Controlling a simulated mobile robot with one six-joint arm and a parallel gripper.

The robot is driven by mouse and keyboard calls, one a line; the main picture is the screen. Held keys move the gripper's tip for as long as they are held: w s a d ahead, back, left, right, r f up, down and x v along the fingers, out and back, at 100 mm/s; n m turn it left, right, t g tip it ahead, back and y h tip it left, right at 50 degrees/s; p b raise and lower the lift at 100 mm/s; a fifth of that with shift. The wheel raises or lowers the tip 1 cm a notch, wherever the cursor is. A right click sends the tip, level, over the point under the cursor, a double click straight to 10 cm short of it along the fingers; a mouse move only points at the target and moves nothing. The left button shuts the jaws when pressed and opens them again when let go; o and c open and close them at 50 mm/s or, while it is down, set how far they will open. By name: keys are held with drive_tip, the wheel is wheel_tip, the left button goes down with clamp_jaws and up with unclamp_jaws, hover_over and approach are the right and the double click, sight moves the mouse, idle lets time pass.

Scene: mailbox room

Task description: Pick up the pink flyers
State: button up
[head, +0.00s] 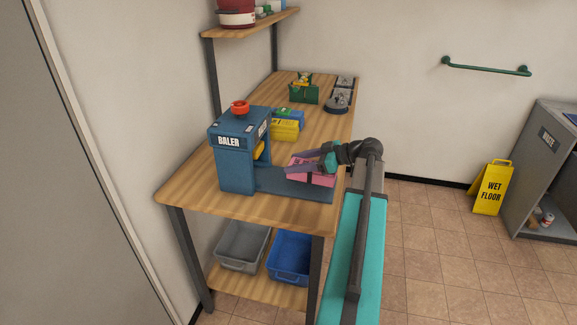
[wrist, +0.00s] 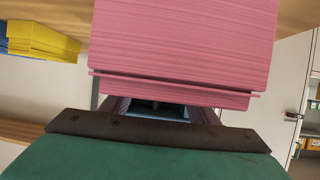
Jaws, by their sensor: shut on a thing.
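The pink flyers (head: 312,177) are a thick pink stack at the open side of the blue baler on the wooden table, over the baler's flat bed. My gripper (head: 300,165) reaches in from the right and is shut on the stack. In the wrist view the pink flyers (wrist: 185,45) fill the upper middle, just ahead of my gripper. Their layered edges show, and a lower part sticks out a little. The fingertips are hidden behind the stack in the wrist view. I cannot tell whether the stack touches the bed.
The baler (head: 232,160) with a red knob stands left of the flyers. Yellow (head: 285,130) and blue (head: 290,115) stacks lie behind it. A green holder (head: 304,93) is farther back. Grey (head: 242,245) and blue (head: 290,257) bins sit on the lower shelf. A wet floor sign (head: 492,188) stands right.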

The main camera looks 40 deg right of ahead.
drive_tip(key=s+d, duration=0.1)
drive_tip(key=s, duration=0.3)
drive_tip(key=s+d+b, duration=0.1)
drive_tip(key=s, duration=0.2)
drive_tip(key=s+d+r+b, duration=0.1)
drive_tip(key=s, duration=0.3)
drive_tip(key=shift+s+r, duration=0.1)
drive_tip(key=shift+s, duration=0.25)
